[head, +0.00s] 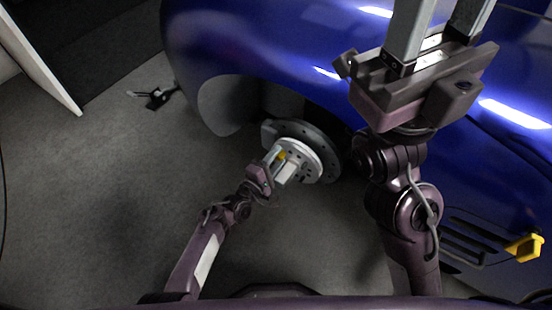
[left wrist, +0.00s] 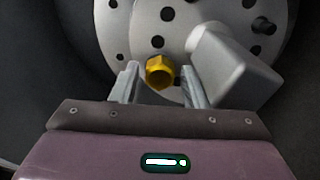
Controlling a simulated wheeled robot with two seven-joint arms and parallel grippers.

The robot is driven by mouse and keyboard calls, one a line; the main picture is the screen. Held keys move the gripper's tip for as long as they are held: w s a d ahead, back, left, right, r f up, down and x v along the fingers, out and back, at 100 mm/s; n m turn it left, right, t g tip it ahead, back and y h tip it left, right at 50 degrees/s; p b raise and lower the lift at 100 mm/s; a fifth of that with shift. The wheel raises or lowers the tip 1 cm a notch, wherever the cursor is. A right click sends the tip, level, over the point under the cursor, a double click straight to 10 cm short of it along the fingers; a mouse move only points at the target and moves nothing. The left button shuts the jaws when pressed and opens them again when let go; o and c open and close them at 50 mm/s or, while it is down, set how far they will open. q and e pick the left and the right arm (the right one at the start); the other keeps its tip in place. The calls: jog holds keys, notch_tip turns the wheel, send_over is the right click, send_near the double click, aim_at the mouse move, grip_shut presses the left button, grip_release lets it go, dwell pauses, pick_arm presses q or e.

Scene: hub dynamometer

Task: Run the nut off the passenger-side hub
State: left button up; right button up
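The yellow hex nut (head: 282,156) is at the hub disc (head: 318,158) in the blue car's wheel arch. In the left wrist view the nut (left wrist: 159,72) is in front of the drilled hub face (left wrist: 180,30), near its lower part. My left gripper (head: 274,158) is at the hub. In the left wrist view its fingers (left wrist: 159,80) stand either side of the nut, with a gap at each side, so it is open. My right gripper (head: 436,22) is raised in front of the car body, its fingers spread and empty, their tips cut off by the frame.
A pale grey block (left wrist: 235,65) sticks out from the hub close to my left gripper's right finger. A dark small object (head: 155,98) lies on the floor at left. A yellow item (head: 525,247) is at the right edge.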

pick_arm(q)
jog(key=m, duration=0.5)
jog(key=shift+m, duration=0.4)
jog(key=m+b, duration=0.1)
jog(key=m, duration=1)
jog(key=shift+m, duration=0.4)
jog(key=m, duration=0.6)
jog(key=shift+b, duration=0.4)
